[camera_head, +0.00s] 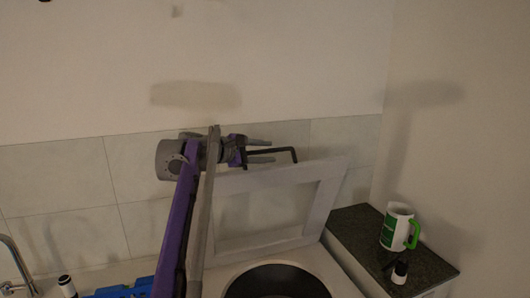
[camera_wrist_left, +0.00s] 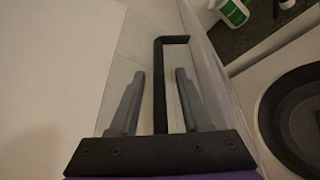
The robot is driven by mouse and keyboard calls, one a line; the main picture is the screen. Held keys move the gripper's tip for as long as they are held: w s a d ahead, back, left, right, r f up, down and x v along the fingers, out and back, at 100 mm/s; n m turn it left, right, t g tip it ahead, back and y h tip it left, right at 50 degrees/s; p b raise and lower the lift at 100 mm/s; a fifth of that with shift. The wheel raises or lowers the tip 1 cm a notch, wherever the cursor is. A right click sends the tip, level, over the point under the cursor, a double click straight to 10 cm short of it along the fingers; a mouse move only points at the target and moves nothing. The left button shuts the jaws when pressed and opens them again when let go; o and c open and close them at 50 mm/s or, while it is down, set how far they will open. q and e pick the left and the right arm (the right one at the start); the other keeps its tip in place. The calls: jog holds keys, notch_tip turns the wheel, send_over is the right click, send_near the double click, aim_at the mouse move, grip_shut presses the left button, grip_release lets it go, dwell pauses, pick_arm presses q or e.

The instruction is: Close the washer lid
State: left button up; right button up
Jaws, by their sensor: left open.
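The washer lid (camera_head: 332,190), a pale frame with a large window, stands raised and leans back near the tiled wall. The washer's round dark opening (camera_head: 277,281) lies below it, and shows at the right of the wrist view (camera_wrist_left: 298,115). My left gripper (camera_head: 272,150) is open, level with the lid's top edge near its upper left corner. In the wrist view its two grey fingers (camera_wrist_left: 160,74) stand apart, with a thin black bent bar between them. The lid appears nearly edge-on (camera_wrist_left: 207,62) to their right. I cannot tell whether they touch. My right gripper is out of view.
A dark countertop (camera_head: 350,219) at the right holds a white and green mug (camera_head: 396,228) and a small black and white jar (camera_head: 399,273). A tap (camera_head: 16,265), another small jar (camera_head: 67,286) and a blue object (camera_head: 124,291) are at the lower left.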

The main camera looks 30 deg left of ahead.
pick_arm(q)
grip_shut()
dwell(1.4)
